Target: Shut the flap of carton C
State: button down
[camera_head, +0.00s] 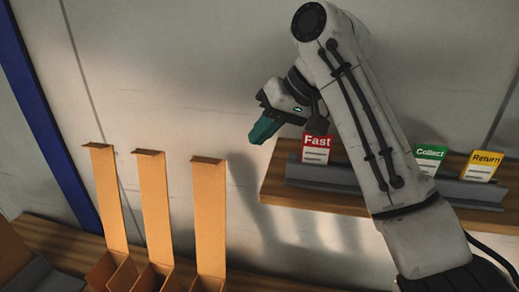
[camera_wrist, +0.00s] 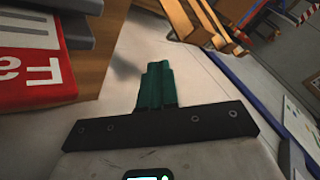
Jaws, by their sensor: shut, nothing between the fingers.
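Three orange cartons stand side by side at the lower left of the head view, each with a tall flap standing upright. These are the left flap (camera_head: 110,200), the middle flap (camera_head: 156,208) and the right flap (camera_head: 209,215). No letters show on them, so I cannot tell which is carton C. My gripper (camera_head: 260,132) is shut and empty, up and to the right of the flaps, apart from them. Its teal fingers also show in the wrist view (camera_wrist: 157,75), with orange flaps (camera_wrist: 195,22) beyond at the top. The carton bottoms are cut off by the frame.
A wooden shelf (camera_head: 300,195) on the right carries a grey rack with a red "Fast" card (camera_head: 316,149), a green "Collect" card (camera_head: 430,154) and a yellow "Return" card (camera_head: 482,165). The Fast card is close to my gripper. A blue post (camera_head: 50,120) stands left.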

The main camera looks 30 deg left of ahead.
jog(key=p+x, duration=0.2)
jog(key=x, duration=0.7)
jog(key=shift+a+f, duration=0.2)
jog(key=shift+f, duration=0.15)
